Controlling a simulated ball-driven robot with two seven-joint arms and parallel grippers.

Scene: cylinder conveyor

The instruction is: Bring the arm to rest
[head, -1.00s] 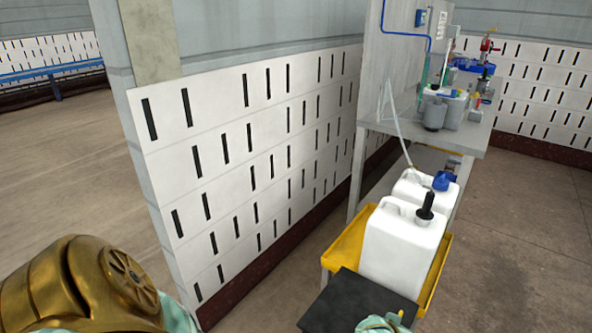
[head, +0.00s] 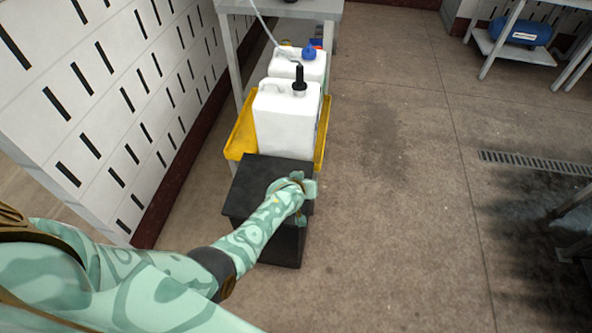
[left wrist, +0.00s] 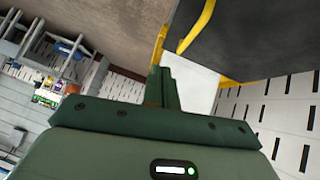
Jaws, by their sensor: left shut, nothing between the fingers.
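My left arm comes in from the lower left in the head view and reaches over a black box-like stand. My left gripper (head: 304,190) is at the stand's right side, above its top. In the left wrist view my left gripper (left wrist: 162,85) shows its green fingers together, with nothing between them. My right gripper is not in view.
The black stand (head: 247,177) is in front of a yellow tray (head: 238,135). White jugs (head: 285,125) with black and blue tops stand in the tray. A white slotted wall (head: 110,90) runs along the left. Floor (head: 400,200) on the right is open, with a drain grate (head: 535,163).

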